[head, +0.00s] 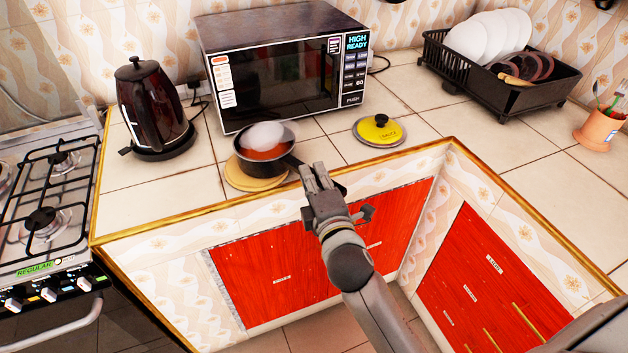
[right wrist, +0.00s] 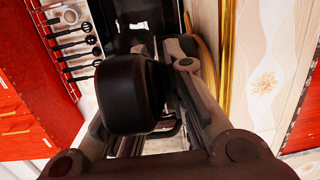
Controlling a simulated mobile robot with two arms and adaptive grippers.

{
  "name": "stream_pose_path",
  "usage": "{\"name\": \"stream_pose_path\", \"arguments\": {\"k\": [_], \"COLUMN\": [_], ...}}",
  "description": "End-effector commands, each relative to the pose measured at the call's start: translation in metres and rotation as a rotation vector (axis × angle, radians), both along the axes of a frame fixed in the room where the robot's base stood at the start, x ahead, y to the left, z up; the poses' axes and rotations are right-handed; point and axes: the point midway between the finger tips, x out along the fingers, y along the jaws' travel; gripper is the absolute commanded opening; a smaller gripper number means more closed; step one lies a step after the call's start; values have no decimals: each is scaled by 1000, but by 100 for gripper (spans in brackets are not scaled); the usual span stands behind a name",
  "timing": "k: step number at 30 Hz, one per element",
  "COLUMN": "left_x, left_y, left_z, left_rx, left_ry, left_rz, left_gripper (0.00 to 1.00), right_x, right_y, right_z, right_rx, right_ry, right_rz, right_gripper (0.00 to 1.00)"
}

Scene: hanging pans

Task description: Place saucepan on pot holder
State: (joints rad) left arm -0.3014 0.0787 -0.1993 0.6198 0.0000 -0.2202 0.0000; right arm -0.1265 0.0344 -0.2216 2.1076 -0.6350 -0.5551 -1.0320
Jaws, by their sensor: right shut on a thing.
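The dark saucepan (head: 285,163) holds something red, with a white puff of steam above it. It is upright over the round tan pot holder (head: 235,179), whose left and front edges show beneath it. I cannot tell whether the pan rests on the holder or hangs slightly above it. My right gripper (head: 312,174) is at the pan's right side, shut on its handle. In the right wrist view, the thick black handle (right wrist: 130,95) lies between the fingers. My left gripper is not in view.
A microwave (head: 283,75) stands behind the pan, with a dark kettle (head: 152,108) to the left. A yellow lid (head: 379,130) lies on the counter to the right. A dish rack (head: 500,70) and a gas stove (head: 45,210) flank the counter. The gold-trimmed counter edge is close in front.

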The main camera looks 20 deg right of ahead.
Motion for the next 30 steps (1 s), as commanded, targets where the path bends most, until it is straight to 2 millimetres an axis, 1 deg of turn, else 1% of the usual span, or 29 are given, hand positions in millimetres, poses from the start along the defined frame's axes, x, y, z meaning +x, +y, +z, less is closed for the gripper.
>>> {"name": "stream_pose_path", "arguments": {"k": [1,5,6,11,22,26,30], "left_x": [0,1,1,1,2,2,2], "left_y": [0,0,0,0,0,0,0], "left_z": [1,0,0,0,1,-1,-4], "left_rx": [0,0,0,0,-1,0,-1], "left_ry": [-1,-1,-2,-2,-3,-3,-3], "left_rz": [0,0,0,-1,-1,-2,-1], "left_gripper": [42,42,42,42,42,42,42], "right_x": [0,0,0,0,-1,-13,-37], "right_y": [0,0,0,0,0,2,4], "right_z": [4,2,-2,-1,0,0,0], "right_rx": [1,1,0,0,0,1,1], "right_ry": [-7,-7,1,1,1,2,3], "right_rz": [1,1,0,0,0,1,1], "right_gripper": [0,0,14,35,35,35,35]}}
